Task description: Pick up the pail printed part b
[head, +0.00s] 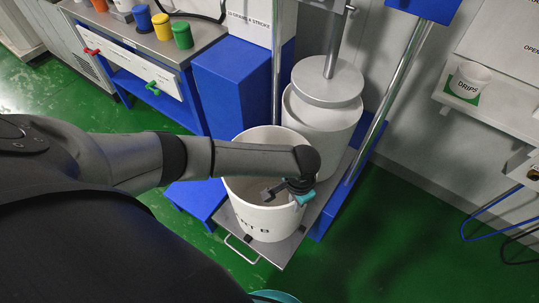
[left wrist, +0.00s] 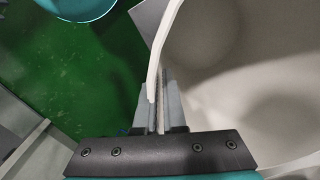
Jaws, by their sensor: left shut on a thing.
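The white pail (head: 262,222), with lettering of which "RT B" shows, stands upright on a grey metal plate (head: 277,252). My left gripper (head: 290,193) is at the pail's near right rim. In the left wrist view the two fingers (left wrist: 159,112) are shut on the pail's wall, one on each side of the rim (left wrist: 160,50). The pail's inside (left wrist: 240,70) looks pale and empty where it shows. My left forearm crosses over the pail and hides part of its opening. My right gripper is not in view.
A white drum (head: 318,128) with a grey follower disc (head: 327,80) stands just behind the pail, between metal posts. A blue box (head: 240,85) is to the left. A bench (head: 165,45) holds coloured cups. A "DRIPS" cup (head: 468,80) sits on the right shelf. Green floor (head: 400,240) is clear at right.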

